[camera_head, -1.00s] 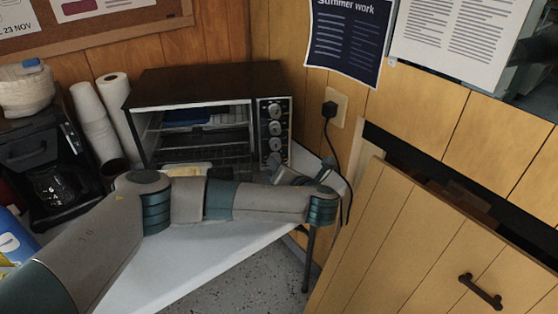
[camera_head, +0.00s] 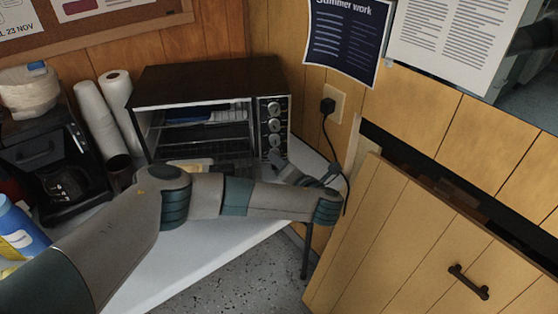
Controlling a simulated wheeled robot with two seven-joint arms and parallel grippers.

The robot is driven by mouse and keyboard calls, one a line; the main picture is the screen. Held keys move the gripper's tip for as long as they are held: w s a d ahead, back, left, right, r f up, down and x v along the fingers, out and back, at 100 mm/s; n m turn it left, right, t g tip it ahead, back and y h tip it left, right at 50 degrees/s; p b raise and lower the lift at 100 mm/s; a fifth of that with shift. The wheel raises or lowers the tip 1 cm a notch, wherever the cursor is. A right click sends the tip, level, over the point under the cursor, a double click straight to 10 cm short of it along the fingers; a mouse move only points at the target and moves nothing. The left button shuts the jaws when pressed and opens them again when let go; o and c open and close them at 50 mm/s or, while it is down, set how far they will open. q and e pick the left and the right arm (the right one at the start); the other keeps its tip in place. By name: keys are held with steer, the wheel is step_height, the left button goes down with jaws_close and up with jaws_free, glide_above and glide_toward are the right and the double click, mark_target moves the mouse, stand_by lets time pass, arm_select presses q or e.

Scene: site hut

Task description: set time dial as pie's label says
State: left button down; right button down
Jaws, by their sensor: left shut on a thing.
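The toaster oven (camera_head: 205,85) stands against the wood wall with its front open to view. Its control panel at the right carries a column of round dials, with the upper dial (camera_head: 274,109), middle dial (camera_head: 274,126) and another dial (camera_head: 274,141) showing. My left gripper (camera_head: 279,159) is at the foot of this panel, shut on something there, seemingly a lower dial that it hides. The dial markings are too small to read. A pale yellowish item (camera_head: 188,165) shows low at the oven front, partly behind my arm; I cannot tell whether it is the pie. My right gripper is out of view.
A coffee maker (camera_head: 62,160), paper rolls (camera_head: 97,115) and a blue container (camera_head: 18,232) stand left on the white table (camera_head: 190,262). A plugged cord (camera_head: 327,106) hangs right of the oven. A wooden panel with a handle (camera_head: 468,282) leans at the right.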

arm_select(q)
steer(key=c, duration=1.5)
jaws_free()
steer(key=shift+d, duration=0.1)
